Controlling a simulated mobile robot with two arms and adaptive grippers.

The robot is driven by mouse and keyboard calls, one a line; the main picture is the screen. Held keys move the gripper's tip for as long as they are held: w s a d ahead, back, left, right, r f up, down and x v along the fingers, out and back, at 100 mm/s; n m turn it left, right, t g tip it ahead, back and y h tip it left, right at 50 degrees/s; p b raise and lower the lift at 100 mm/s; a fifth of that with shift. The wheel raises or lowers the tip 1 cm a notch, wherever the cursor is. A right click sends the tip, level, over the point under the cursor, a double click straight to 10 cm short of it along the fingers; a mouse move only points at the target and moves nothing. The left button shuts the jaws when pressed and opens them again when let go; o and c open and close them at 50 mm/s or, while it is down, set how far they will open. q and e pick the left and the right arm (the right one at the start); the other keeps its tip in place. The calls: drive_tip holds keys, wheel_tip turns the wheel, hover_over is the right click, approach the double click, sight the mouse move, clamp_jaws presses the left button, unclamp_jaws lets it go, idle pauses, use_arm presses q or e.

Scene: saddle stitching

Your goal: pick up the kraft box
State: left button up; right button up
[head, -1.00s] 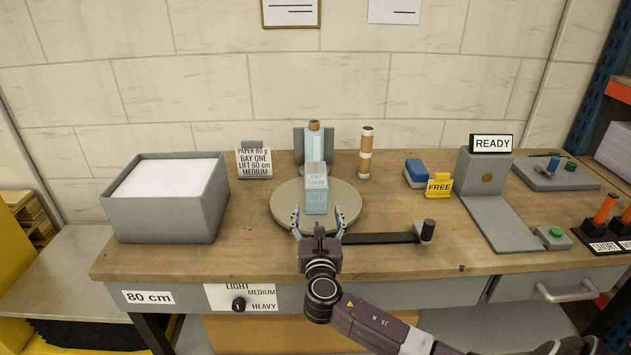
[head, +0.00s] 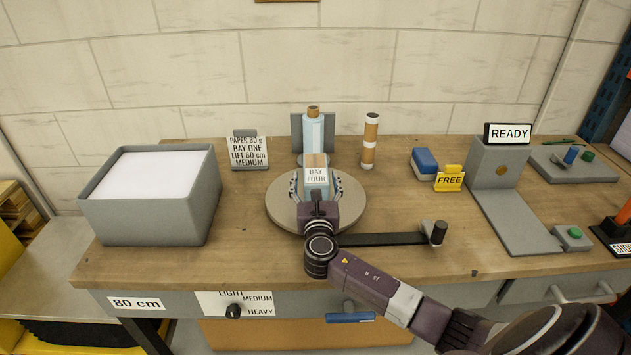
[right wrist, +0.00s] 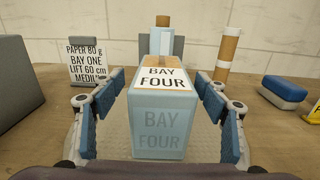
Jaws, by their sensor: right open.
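The kraft box (head: 316,178) stands upright on the round turntable (head: 281,213). It has a brown top edge, a white label reading BAY FOUR and a pale bluish front face. In the right wrist view the box (right wrist: 159,125) fills the middle. My right gripper (head: 317,187) is open, with one finger on each side of the box. In the right wrist view its blue finger pads show left and right of the box, with small gaps visible beside it. My left gripper is not in view.
A pale blue bottle (head: 313,131) stands close behind the box, before a grey upright plate. A brown-and-white cylinder (head: 370,141) stands to the right. A dark bar (head: 385,239) with a knob lies in front. A grey paper bin (head: 150,215) is at left.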

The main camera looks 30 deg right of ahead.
sight(316, 167)
drive_tip(key=x, duration=0.3)
drive_tip(key=shift+w+d+f, duration=0.15)
drive_tip(key=shift+w+d, duration=0.1)
drive_tip(key=shift+d, duration=0.1)
drive_tip(key=shift+w+d, duration=0.15)
drive_tip(key=shift+w, duration=0.15)
drive_tip(key=c, duration=1.6)
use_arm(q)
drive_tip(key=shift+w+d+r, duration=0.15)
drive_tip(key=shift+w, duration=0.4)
use_arm(e)
drive_tip(key=shift+c, duration=0.8)
drive_tip(key=shift+r, duration=0.2)
